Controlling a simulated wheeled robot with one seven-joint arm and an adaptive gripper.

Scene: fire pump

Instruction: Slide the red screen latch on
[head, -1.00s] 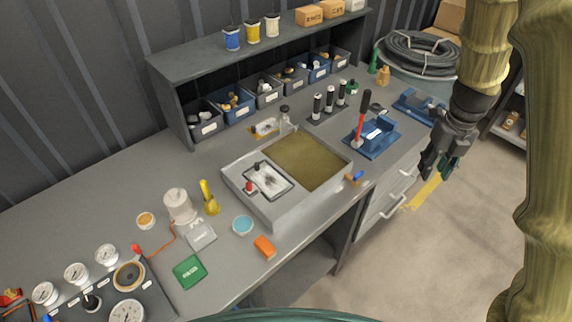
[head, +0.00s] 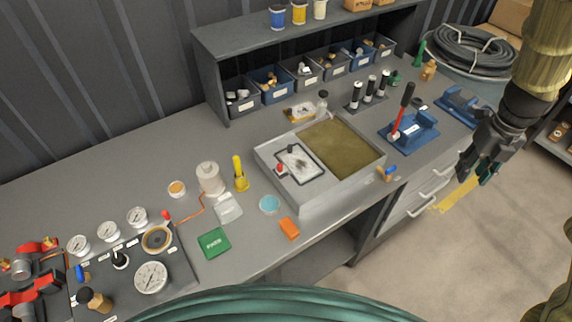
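A small red knob (head: 280,169), which looks like the red latch, stands at the left edge of a dark-framed pale screen (head: 301,163). The screen lies in the left part of a grey basin (head: 312,199) on the bench; the basin's right part holds murky brown-green liquid. Whether the latch is on or off is too small to tell. My gripper (head: 475,173) hangs at the right, beyond the bench's front edge and well apart from the latch. Its dark fingers are spread, with nothing between them.
The grey bench (head: 110,195) carries a gauge panel (head: 185,275) at left, a green box (head: 214,243), an orange block (head: 289,228) and a yellow-handled tool (head: 240,174). Right of the basin stands a red-handled lever on a blue base (head: 425,138). A shelf with bins (head: 240,102) backs the bench.

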